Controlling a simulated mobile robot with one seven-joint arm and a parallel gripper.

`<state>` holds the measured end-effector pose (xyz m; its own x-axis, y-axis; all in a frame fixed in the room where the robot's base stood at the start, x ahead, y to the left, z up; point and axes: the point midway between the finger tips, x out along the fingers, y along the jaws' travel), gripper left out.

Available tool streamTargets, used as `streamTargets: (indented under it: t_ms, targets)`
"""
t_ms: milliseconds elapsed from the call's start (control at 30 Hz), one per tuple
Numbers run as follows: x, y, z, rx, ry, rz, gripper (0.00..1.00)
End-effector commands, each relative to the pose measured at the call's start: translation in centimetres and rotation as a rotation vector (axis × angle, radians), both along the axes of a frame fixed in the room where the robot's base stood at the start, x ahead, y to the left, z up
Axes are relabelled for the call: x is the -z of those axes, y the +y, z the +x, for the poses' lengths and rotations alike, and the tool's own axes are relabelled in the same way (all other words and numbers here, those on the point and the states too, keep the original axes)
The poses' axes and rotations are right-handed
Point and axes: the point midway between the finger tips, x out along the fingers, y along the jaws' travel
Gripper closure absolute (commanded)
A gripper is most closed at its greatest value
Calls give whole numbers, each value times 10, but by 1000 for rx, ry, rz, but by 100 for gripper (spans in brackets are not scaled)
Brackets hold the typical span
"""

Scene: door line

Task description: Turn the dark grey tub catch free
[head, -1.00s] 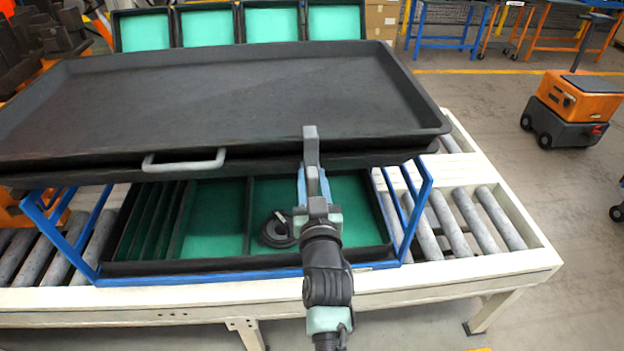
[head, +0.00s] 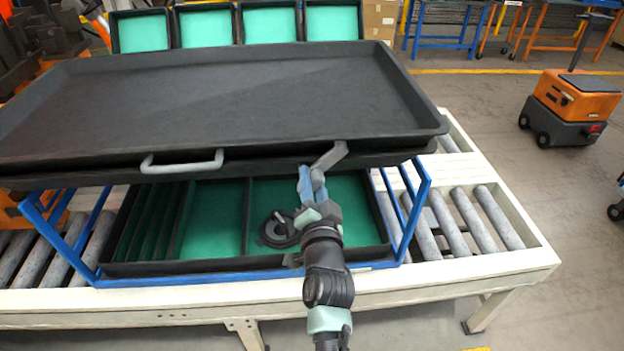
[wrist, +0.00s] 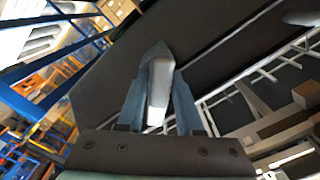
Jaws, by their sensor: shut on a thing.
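The dark grey tub (head: 230,95) is large and shallow and lies across a blue frame. Its grey catch (head: 331,157) sits at the front edge, right of the centre, and slants up to the right. My gripper (head: 312,175) is shut on the catch from the front, with my wrist rolled over. In the wrist view the catch (wrist: 158,88) shows as a pale bar between the two blue-grey fingers of my gripper (wrist: 160,75). The catch's pivot is hidden in both views.
A grey pull handle (head: 182,162) is on the tub's front, left of the catch. Below, inside the blue frame (head: 423,195), is a green-lined tray (head: 215,220) holding a dark round item (head: 278,231). Rollers (head: 470,218) lie right. An orange cart (head: 572,105) stands farther off.

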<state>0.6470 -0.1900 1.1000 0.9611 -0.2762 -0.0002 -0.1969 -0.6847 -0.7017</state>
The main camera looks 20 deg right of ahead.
Motion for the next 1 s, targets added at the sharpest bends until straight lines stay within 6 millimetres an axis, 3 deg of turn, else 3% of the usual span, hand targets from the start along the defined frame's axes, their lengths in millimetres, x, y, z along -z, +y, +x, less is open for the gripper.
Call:
streamTargets:
  t_ms: [600, 1000]
  targets:
    - [3, -2, -1, 1, -154, 539, 100]
    - [4, -2, -1, 1, -211, 738, 100]
